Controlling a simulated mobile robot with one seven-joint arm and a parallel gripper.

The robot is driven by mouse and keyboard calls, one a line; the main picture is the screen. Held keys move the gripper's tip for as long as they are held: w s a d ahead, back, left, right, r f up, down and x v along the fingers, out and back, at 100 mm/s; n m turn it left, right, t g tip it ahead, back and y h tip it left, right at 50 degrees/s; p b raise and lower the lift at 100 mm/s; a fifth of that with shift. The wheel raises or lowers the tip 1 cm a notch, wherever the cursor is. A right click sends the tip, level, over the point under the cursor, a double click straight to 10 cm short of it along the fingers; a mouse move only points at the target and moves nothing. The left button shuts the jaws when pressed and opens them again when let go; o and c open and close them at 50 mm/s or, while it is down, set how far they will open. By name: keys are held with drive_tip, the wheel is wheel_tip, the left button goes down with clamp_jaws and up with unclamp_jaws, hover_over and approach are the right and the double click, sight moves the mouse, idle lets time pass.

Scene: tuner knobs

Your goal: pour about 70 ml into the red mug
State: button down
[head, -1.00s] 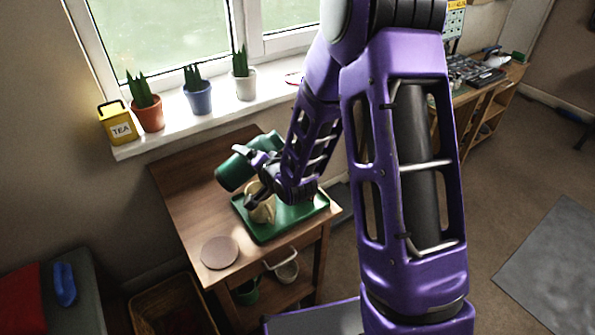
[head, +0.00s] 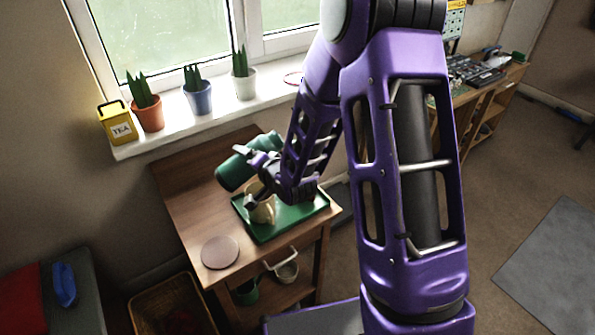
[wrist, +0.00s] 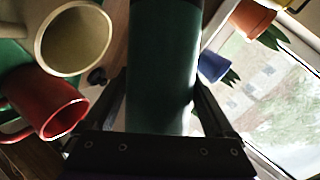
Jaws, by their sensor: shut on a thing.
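My gripper (wrist: 162,112) is shut on a dark green cylindrical flask (wrist: 163,60). In the head view the green flask (head: 236,172) is strongly tilted above the tray, its larger end to the left. The red mug (wrist: 45,100) shows at the left of the wrist view, beside a cream mug (wrist: 74,42). The red mug is hidden behind my arm in the head view. The cream mug (head: 262,209) stands on the green tray (head: 270,232), below my gripper. I see no stream of liquid, and the level inside the red mug cannot be made out.
The wooden table (head: 190,205) has a round brown mat (head: 220,252) at its front left. The table's left side is mostly clear.

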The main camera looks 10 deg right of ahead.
sight(254, 147)
drive_tip(key=shift+r, duration=0.1)
drive_tip(key=shift+w+d+r+n+h, duration=0.1)
drive_tip(key=shift+d+r+n+h, duration=0.2)
drive_tip(key=shift+r, duration=0.45)
drive_tip(key=shift+w+d+r+n+h, duration=0.15)
drive_tip(key=shift+r+n+h, duration=0.2)
drive_tip(key=shift+r, duration=0.35)
drive_tip(key=shift+s+d+f+n+h+b, duration=0.1)
drive_tip(key=shift+d+f+n+h+b, duration=0.15)
drive_tip(key=shift+f+n+h+b, duration=0.4)
drive_tip(key=shift+d, duration=0.1)
drive_tip(key=shift+r+n+h, duration=0.3)
drive_tip(key=shift+r+n, duration=0.05)
drive_tip(key=shift+n, duration=0.15)
drive_tip(key=shift+a+n+t+h, duration=0.2)
drive_tip(key=shift+n+t+h, duration=0.2)
drive_tip(key=shift+n+h, duration=0.65)
drive_tip(key=shift+d+r+n+t+h+p, duration=0.15)
drive_tip(key=shift+r+n+t+h+p, duration=0.15)
drive_tip(key=shift+r+n+h+p, duration=0.35)
